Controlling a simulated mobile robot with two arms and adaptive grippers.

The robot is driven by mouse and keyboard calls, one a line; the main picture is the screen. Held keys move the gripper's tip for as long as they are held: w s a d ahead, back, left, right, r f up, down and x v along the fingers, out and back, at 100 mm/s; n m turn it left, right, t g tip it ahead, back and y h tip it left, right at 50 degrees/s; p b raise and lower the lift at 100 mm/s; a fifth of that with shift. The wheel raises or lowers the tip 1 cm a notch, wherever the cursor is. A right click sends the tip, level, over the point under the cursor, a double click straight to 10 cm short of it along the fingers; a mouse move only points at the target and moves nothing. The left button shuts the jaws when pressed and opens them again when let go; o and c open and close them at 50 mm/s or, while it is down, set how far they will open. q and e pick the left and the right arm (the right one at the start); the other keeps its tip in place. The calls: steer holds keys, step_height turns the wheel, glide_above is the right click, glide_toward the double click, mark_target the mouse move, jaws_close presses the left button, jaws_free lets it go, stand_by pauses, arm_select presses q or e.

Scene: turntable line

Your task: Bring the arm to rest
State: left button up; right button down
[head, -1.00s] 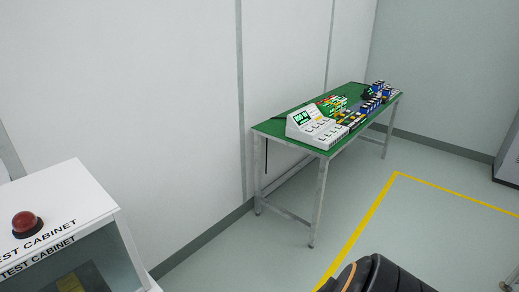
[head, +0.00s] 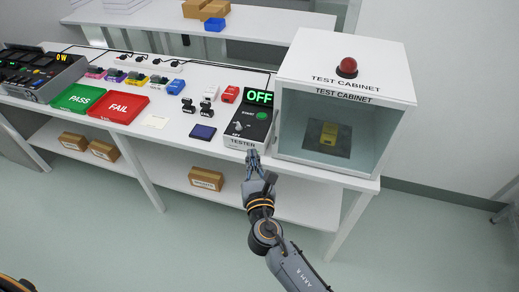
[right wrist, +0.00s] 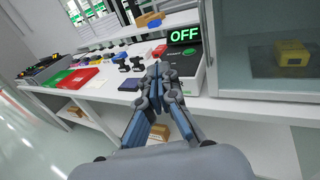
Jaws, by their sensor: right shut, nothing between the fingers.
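My right arm comes up from the bottom in the head view. Its gripper (head: 253,158) is shut and empty, just in front of the bench's front edge, below the tester (head: 250,124). The tester is a dark box whose display reads OFF in green. In the right wrist view the shut fingers (right wrist: 158,72) point toward the tester (right wrist: 183,68). At the lower left corner of the head view a dark, orange-ringed part of my own body shows; my left gripper is not seen.
The test cabinet (head: 345,62), with a red button (head: 347,67) on top and a yellow block (head: 329,133) inside, stands right of the tester. Green PASS (head: 85,98) and red FAIL (head: 119,107) trays lie left. Boxes (head: 206,179) sit on the lower shelf. The floor in front is clear.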

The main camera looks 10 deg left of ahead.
steer(key=s+a, duration=0.1)
steer(key=s, duration=0.3)
steer(key=s+d+f+m+g+h, duration=0.1)
steer(key=s+d+f+m+g, duration=0.3)
steer(key=f, duration=0.8)
steer(key=s+d+f+m+g+h, duration=0.25)
steer(key=d+f+m, duration=0.45)
steer(key=f, duration=0.5)
steer(key=s+d+f+m+g+h, duration=0.15)
steer(key=s+d+f+m, duration=0.35)
steer(key=f, duration=0.7)
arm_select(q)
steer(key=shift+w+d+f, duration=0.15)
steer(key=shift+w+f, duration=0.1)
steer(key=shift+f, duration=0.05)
arm_select(e)
steer(key=s+d+f+m+g, duration=0.2)
steer(key=s+d+f+m, duration=0.3)
steer(key=s, duration=0.5)
steer(key=s+d+f+m+g, duration=0.3)
steer(key=s+d+f+m, duration=0.3)
steer(key=s, duration=0.5)
steer(key=s+d+f+m+g, duration=0.2)
steer(key=s+d+f+m, duration=0.3)
steer(key=s+d+m, duration=0.4)
steer(key=shift+s+f+m+g+h, duration=0.15)
steer(key=shift+s+m+g+h, duration=0.25)
steer(key=shift+s+m, duration=0.3)
